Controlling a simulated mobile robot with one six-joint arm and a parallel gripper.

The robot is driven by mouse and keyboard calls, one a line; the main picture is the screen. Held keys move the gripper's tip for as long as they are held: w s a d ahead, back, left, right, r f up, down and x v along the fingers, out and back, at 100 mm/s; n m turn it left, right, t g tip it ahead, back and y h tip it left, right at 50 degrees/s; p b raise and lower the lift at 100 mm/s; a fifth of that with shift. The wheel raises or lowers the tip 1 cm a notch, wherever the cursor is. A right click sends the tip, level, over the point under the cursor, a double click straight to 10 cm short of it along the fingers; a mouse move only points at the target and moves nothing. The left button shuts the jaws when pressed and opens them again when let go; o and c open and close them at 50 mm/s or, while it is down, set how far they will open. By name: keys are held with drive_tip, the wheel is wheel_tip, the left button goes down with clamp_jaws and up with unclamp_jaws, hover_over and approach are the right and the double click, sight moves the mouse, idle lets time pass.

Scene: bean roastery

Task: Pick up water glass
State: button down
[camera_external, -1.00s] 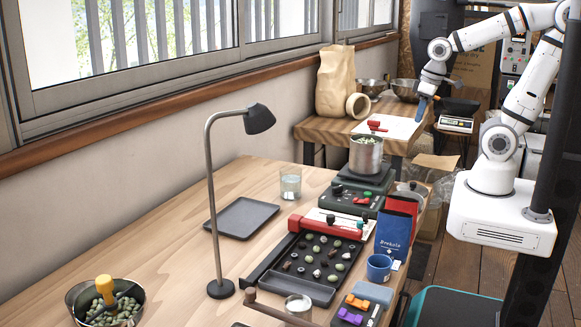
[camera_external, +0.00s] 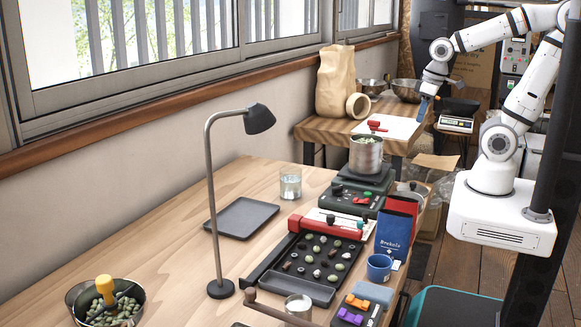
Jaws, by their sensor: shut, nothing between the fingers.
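A clear water glass (camera_external: 290,184) stands upright on the wooden table, behind a flat dark tray and left of a green scale. It holds some water. A second small glass-like cup (camera_external: 298,306) stands at the front edge of the view, and I cannot tell what it holds. My gripper (camera_external: 423,108) points down at the upper right, beside the back table and far from the water glass. It is shut and empty.
A tall desk lamp (camera_external: 213,200) stands left of the glass. The dark tray (camera_external: 243,217) lies in front of it. A steel pot (camera_external: 366,154) on the green scale (camera_external: 352,196), a blue bag (camera_external: 392,235) and a blue mug (camera_external: 379,268) stand to the right.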

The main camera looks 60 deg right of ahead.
drive_tip(key=c, duration=2.1)
unclamp_jaws()
drive_tip(key=o, duration=1.9)
drive_tip(key=shift+t, duration=0.4)
drive_tip(key=w+a+f, duration=0.1)
drive_tip(key=w, duration=0.5)
drive_tip(key=w+a+f+b, duration=0.1)
drive_tip(key=w+a, duration=0.1)
drive_tip(key=w, duration=0.4)
drive_tip(key=w+a+f+b, duration=0.1)
drive_tip(key=w+a, duration=0.1)
drive_tip(key=w, duration=0.4)
drive_tip(key=shift+w+a+f, duration=0.1)
drive_tip(key=shift+w, duration=0.15)
drive_tip(key=w+a+f, duration=0.6)
drive_tip(key=w, duration=0.4)
drive_tip(key=t+b, duration=0.1)
drive_tip(key=b, duration=0.1)
hover_over(288, 180)
drive_tip(key=s+d, duration=0.1)
drive_tip(key=d, duration=0.3)
wheel_tip(288, 180, down, 7)
drive_tip(key=shift+a+p+x, duration=0.2)
drive_tip(key=shift+p+x, duration=0.3)
drive_tip(key=shift+x, duration=3)
